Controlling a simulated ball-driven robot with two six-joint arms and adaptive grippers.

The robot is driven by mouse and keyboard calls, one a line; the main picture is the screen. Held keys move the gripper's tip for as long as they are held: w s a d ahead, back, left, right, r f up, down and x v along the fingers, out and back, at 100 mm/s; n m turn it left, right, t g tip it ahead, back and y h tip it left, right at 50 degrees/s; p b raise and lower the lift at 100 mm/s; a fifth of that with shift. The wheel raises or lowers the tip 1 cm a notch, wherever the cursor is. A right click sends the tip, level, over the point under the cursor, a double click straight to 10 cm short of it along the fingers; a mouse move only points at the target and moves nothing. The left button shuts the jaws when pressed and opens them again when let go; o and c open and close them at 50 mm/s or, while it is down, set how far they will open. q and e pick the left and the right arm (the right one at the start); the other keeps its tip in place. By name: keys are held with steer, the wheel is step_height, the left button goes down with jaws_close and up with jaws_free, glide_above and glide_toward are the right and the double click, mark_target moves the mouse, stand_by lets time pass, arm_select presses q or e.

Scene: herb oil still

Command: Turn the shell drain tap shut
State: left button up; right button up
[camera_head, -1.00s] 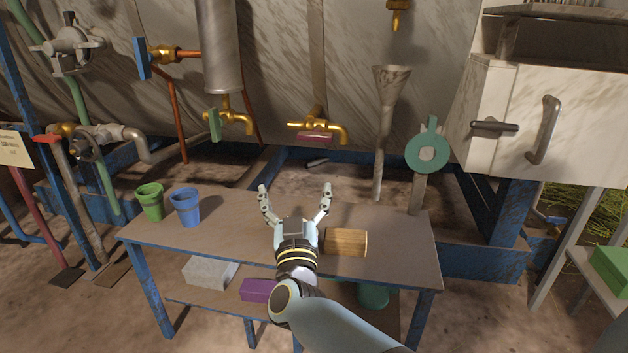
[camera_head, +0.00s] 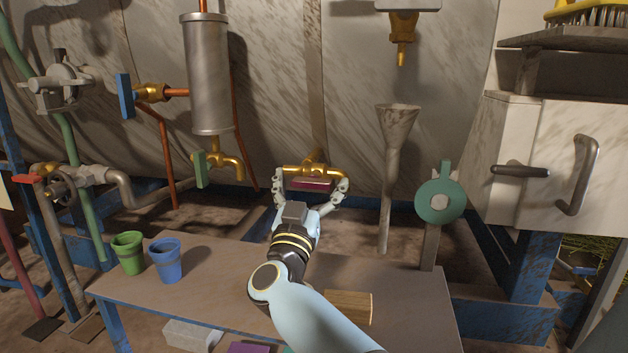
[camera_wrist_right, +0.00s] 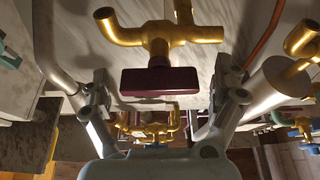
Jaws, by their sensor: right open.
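A brass tap (camera_head: 318,168) with a maroon bar handle (camera_head: 312,184) sticks out low from the large streaked tank; I take it as the shell drain tap. The handle lies roughly level, with the brass spout curving down on its right. My right gripper (camera_head: 311,181) is open, with one finger on each side of the handle. In the right wrist view the maroon handle (camera_wrist_right: 160,81) lies between the spread fingers, with gaps showing on both sides. The brass body (camera_wrist_right: 160,36) shows above it. My left gripper is out of view.
A green-handled tap (camera_head: 216,164) is to the left, below a metal cylinder (camera_head: 209,75). A funnel (camera_head: 395,130) and a teal disc (camera_head: 439,201) stand to the right. A table (camera_head: 215,280) below holds a green cup (camera_head: 128,253), a blue cup (camera_head: 165,260) and a wooden block (camera_head: 350,306).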

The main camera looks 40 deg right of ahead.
steer(key=c, duration=1.2)
